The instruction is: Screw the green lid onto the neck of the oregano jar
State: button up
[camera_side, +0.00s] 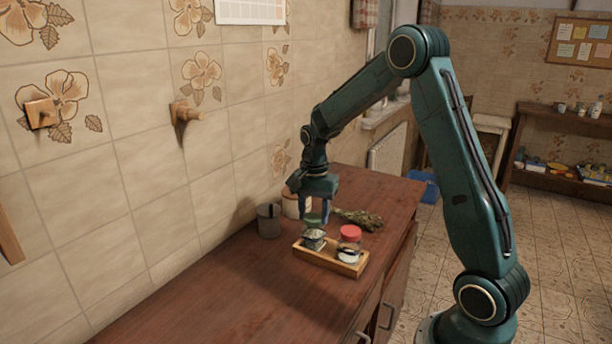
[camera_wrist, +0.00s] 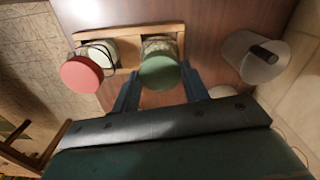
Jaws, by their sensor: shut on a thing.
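The green lid (camera_wrist: 159,72) is between the two fingers of my gripper (camera_wrist: 159,88) in the wrist view, and the gripper is shut on it. In the side view the lid (camera_side: 312,219) shows at the fingertips of my gripper (camera_side: 313,216). The oregano jar (camera_side: 314,241) stands in the wooden tray (camera_side: 333,264), directly below. I cannot tell whether lid and neck touch.
A red-lidded jar (camera_side: 349,243) stands beside it in the tray. A grey cup (camera_side: 269,221) with a dark handle or stick and a pale pot (camera_side: 294,205) stand near the tiled wall. A bundle of dried herbs (camera_side: 360,219) lies behind. The near counter (camera_side: 230,300) is clear.

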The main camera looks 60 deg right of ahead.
jog(key=m, duration=0.3)
jog(key=shift+m, duration=1)
jog(key=shift+m, duration=0.3)
jog(key=shift+m, duration=2.2)
jog(key=shift+m, duration=0.8)
jog(key=shift+f+m, duration=0.1)
jog(key=shift+m, duration=1.6)
